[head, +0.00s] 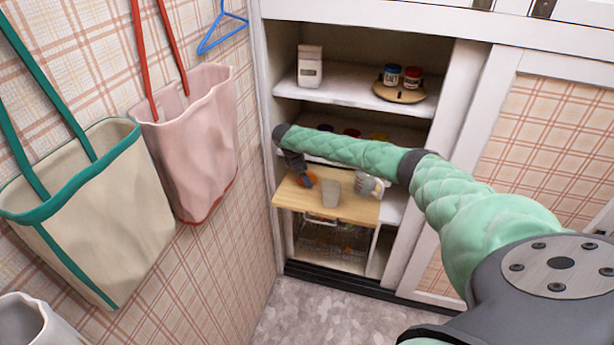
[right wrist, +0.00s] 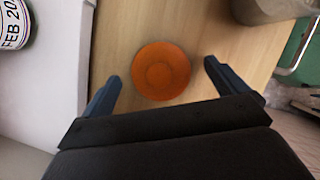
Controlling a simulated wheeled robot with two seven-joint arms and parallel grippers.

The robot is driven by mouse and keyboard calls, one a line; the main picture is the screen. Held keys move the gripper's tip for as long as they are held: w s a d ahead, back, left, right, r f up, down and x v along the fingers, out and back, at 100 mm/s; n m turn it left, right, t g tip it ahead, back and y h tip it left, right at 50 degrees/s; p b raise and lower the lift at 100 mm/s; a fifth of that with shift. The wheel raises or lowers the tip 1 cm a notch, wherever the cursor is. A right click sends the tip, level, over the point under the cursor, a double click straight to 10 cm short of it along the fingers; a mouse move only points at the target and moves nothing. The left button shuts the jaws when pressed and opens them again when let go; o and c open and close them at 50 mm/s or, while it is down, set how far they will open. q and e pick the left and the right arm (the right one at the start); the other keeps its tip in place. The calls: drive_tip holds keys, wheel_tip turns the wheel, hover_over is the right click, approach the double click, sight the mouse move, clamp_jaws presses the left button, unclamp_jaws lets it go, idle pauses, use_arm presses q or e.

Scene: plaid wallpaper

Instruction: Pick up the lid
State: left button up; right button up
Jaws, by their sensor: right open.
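The lid is a round orange disc (right wrist: 160,71) lying flat on a light wooden board in the right wrist view. In the head view the orange lid (head: 310,179) shows small, partly hidden by my gripper. My right gripper (right wrist: 158,85) is open, with its two dark fingers on either side of the lid and apart from it. In the head view my right gripper (head: 304,178) hangs over the left part of the wooden board. My left gripper is in neither view.
The wooden board (head: 350,208) is a pull-out shelf in an open cabinet. A greyish cup (head: 330,187) and a mug (head: 368,186) stand right of the lid. A white shelf (head: 345,84) is above. The patterned wall (head: 255,150) stands close at left.

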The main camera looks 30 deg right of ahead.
drive_tip(key=shift+d+f, duration=0.25)
drive_tip(key=shift+f, duration=0.35)
drive_tip(key=shift+r, duration=0.1)
drive_tip(key=shift+c, duration=0.9)
drive_tip(key=c, duration=0.9)
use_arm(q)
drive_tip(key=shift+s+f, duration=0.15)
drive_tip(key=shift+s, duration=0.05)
